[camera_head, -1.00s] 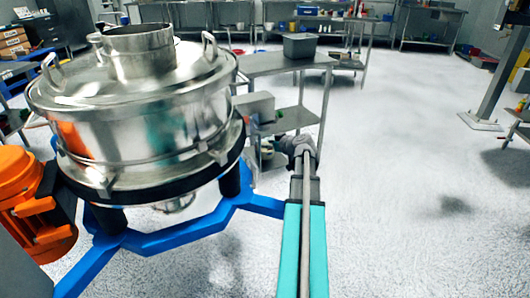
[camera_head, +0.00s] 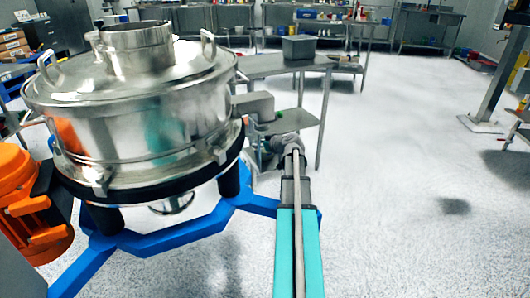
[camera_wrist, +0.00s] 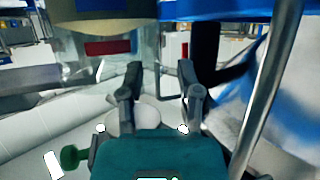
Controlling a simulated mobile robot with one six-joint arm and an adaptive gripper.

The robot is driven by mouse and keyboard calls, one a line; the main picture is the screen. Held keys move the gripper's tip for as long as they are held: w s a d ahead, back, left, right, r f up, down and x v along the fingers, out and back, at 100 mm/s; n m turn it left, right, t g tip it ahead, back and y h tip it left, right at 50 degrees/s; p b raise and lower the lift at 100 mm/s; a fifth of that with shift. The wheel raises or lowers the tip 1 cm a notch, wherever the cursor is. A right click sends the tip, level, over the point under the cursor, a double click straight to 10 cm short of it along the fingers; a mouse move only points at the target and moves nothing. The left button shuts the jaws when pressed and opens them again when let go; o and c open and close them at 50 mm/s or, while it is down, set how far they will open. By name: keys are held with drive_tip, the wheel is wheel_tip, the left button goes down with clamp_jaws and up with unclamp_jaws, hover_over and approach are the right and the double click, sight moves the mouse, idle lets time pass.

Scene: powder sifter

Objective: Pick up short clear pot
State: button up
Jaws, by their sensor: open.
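My gripper (camera_wrist: 161,72) is open in the wrist view, its two dark fingers apart with nothing clearly between the tips. A glassy, see-through-looking body (camera_wrist: 148,60) with a red patch shows at the upper left, beyond the left finger. I cannot tell whether it is the short clear pot or a shiny part of the sifter. A pale round shape (camera_wrist: 150,112) shows low between the fingers, partly covered by my gripper. No clear pot can be picked out for sure in the head view. There my arm reaches forward beside the sifter, and its fingers are hard to see.
The steel sifter (camera_head: 140,120) stands on a blue frame (camera_head: 180,236) close left of my arm, with an orange motor (camera_head: 25,210) beside it. A metal table (camera_head: 270,66) with a grey bin (camera_head: 299,48) stands ahead. The floor at right is open.

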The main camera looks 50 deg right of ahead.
drive_tip(key=shift+w+f, duration=0.25)
drive_tip(key=shift+w, duration=0.4)
drive_tip(key=shift+c, duration=0.2)
clamp_jaws()
